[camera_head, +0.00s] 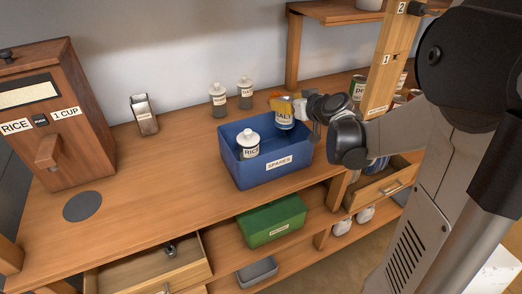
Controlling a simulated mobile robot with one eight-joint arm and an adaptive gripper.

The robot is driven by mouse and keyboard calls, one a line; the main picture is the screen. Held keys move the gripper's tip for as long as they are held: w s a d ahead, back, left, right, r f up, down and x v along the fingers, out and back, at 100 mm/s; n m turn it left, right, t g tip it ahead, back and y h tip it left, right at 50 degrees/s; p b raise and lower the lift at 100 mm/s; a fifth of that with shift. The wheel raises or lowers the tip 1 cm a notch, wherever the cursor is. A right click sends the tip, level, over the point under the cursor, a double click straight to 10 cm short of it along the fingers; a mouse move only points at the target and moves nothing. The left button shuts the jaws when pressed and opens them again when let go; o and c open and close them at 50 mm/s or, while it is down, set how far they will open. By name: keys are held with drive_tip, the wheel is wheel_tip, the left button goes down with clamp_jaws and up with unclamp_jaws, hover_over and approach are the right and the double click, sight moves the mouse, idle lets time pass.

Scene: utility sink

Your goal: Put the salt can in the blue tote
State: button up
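The salt can (284,117), pale with a dark "SALT" label, is upright at the back right of the blue tote (284,173). Its lower part overlaps the tote's inside in the picture; I cannot tell whether it touches the tote. My gripper (287,105) reaches in from the right with its fingers around the top of the can, and looks shut on it. Part of the fingers is hidden. A white-lidded jar labelled "RICE" (248,145) stands in the left part of the tote, whose front label reads "SPARES".
Two lidded jars (218,100) (245,93) and a metal holder (144,115) stand behind and left. A wooden rice dispenser (66,135) is far left. Below are an open drawer (155,270) and a green bin (272,221). Shelving posts (388,62) stand right. The counter's left-middle is clear.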

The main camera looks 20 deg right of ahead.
sight(285, 128)
wheel_tip(285, 128, down, 6)
drive_tip(key=shift+s+f+b, duration=0.15)
drive_tip(key=shift+f+b, duration=0.05)
drive_tip(key=shift+b, duration=1.05)
drive_tip(key=shift+f+b, duration=0.7)
drive_tip(key=shift+f, duration=1)
drive_tip(key=shift+f+b, duration=0.65)
drive_tip(key=o, duration=1.1)
